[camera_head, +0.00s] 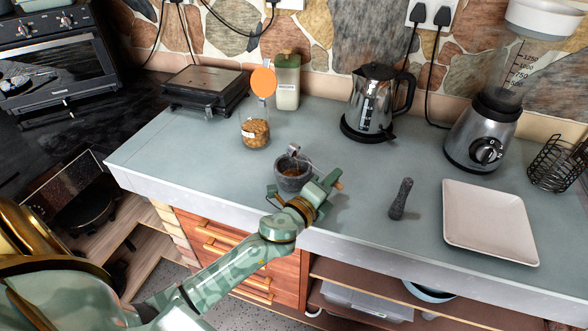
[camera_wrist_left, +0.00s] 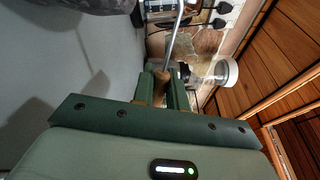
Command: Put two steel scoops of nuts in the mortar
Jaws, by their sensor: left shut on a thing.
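My left gripper (camera_head: 326,185) is shut on the wooden handle of the steel scoop (camera_head: 294,150), just right of the mortar. In the left wrist view the handle (camera_wrist_left: 162,84) sits between the fingers (camera_wrist_left: 162,92) and the steel shaft runs up and away. The scoop's head is at the grey stone mortar (camera_head: 290,184), over or in its mouth; I cannot tell which. Something brownish shows inside the mortar, too small to make out. My right gripper is not in view.
A kettle (camera_head: 375,100), blender (camera_head: 482,132), wire basket (camera_head: 558,160), green-lidded container (camera_head: 287,80) and grill (camera_head: 205,87) stand farther back. The counter's front edge is close to my arm.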

